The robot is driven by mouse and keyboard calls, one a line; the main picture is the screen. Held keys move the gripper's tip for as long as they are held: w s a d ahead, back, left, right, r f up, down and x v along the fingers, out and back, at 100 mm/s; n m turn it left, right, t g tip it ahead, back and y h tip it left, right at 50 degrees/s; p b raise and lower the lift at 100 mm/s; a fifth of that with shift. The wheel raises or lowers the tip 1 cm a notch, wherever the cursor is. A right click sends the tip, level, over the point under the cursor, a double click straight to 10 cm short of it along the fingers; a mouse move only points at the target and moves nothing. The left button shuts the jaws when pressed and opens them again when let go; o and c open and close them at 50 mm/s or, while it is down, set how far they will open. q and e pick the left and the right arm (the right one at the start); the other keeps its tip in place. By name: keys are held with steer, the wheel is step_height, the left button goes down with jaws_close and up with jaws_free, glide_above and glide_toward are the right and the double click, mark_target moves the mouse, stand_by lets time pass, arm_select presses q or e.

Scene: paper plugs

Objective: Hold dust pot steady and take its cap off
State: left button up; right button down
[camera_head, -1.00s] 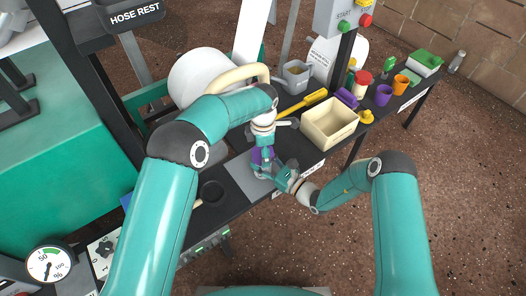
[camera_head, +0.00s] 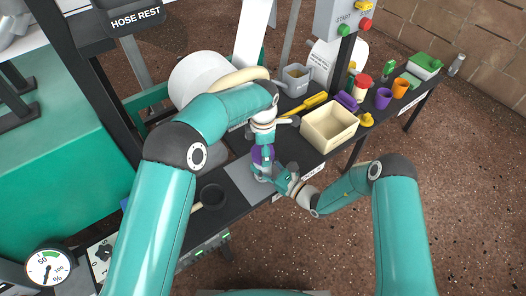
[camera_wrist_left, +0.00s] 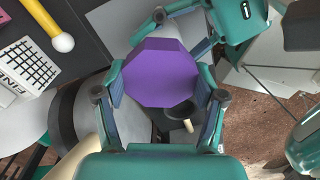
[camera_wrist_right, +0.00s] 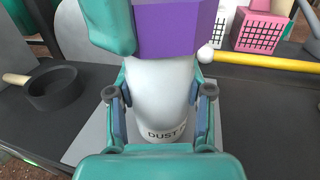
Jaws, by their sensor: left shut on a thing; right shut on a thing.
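The white dust pot (camera_wrist_right: 157,88) stands on a grey pad (camera_wrist_right: 92,142), its lettering partly showing in the right wrist view. The purple faceted cap (camera_wrist_right: 172,30) is at the pot's top; I cannot tell whether it is loosened. My left gripper (camera_wrist_left: 162,86) is shut around the cap (camera_wrist_left: 158,72) from above. In the head view the cap (camera_head: 262,154) shows between the two arms. My right gripper (camera_wrist_right: 157,97) is shut on the pot's body from the side, below the cap. My grippers hide most of the pot in the head view.
A black pan (camera_head: 212,194) sits left of the pad. A cream bin (camera_head: 333,128) and a yellow tool (camera_head: 305,104) lie to the right and behind. Farther right are a red-lidded jar (camera_head: 362,83), a purple cup (camera_head: 383,98) and an orange cup (camera_head: 401,87).

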arm_select(q)
steer(key=shift+r, duration=2)
arm_select(e)
steer(key=shift+c, duration=1.9)
jaws_free()
